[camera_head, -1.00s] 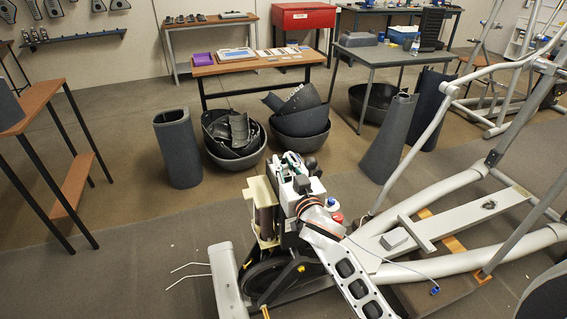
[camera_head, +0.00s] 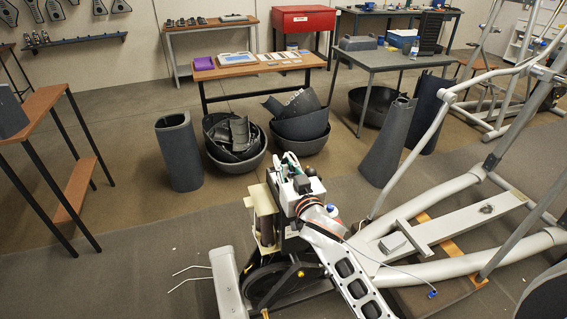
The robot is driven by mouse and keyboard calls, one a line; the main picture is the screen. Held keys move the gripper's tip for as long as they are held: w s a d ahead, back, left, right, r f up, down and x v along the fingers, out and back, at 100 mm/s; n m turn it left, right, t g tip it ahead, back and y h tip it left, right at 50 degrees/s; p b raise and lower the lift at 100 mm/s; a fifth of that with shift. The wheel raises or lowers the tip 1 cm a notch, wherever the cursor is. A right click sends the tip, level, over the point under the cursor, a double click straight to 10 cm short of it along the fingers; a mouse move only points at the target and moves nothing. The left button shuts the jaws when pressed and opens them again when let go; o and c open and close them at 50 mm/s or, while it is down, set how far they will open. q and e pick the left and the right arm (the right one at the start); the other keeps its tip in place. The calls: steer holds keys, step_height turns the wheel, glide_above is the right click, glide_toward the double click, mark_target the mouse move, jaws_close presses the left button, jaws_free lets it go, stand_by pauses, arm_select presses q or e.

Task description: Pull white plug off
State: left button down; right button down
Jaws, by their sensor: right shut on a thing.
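My right gripper (camera_head: 291,172) is at the top of the stripped elliptical's drive unit (camera_head: 270,255), its arm coming up from the bottom edge. It is shut on the white plug, which is small and largely hidden by the fingers, so its outline is not clear. I cannot tell whether the plug is still seated. My left gripper is not in view.
The elliptical's grey frame (camera_head: 460,225) fills the right side. Behind stand black tubs (camera_head: 235,160), a grey cover (camera_head: 178,152) and worktables (camera_head: 255,68). Floor is free at the left.

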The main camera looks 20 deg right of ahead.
steer(key=shift+r+p, duration=0.85)
steer(key=shift+r, duration=1.45)
